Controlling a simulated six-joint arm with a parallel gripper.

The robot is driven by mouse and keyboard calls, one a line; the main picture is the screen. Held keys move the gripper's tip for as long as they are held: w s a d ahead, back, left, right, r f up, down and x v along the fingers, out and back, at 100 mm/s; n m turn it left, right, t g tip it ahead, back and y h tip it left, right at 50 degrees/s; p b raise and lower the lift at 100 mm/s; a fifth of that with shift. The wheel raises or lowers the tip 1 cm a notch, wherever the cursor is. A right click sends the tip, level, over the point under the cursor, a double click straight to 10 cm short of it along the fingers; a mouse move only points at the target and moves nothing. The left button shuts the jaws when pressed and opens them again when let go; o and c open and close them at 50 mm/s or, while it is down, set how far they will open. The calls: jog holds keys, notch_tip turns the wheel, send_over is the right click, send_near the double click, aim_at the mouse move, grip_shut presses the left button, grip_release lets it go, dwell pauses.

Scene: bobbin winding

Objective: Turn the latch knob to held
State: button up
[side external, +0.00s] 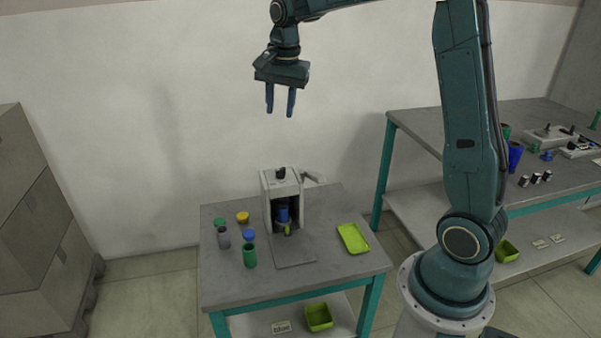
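The winding machine (270,192) is a light grey upright housing near the back middle of the small table. A dark knob (281,173) stands on its top; I take it to be the latch knob, and its setting is too small to read. A blue bobbin (284,213) sits in the machine's dark opening, with a yellow-green part (287,229) just below it. My gripper (280,113) hangs high above the machine, pointing down, well apart from the knob. Its two blue fingers are spread, with nothing between them.
Green, blue, yellow and grey spools and caps (249,256) stand left of the machine on the table (226,284). A lime tray (353,238) lies at right. A grey plate (295,253) lies in front. Another bench (440,121) stands at right, cardboard boxes (30,220) at left.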

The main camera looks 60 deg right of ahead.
aim_at(280, 169)
jog(key=w+d+f+m+g, duration=0.1)
jog(key=w+d+f+m, duration=0.5)
jog(key=d+f, duration=0.3)
jog(key=shift+w+d+f+g, duration=0.15)
jog(key=shift+w+f+g, duration=0.15)
jog(key=shift+w+f, duration=0.35)
jog(key=shift+s+f, duration=0.15)
jog(key=shift+f, duration=0.05)
jog(key=shift+f, duration=6.8)
grip_shut()
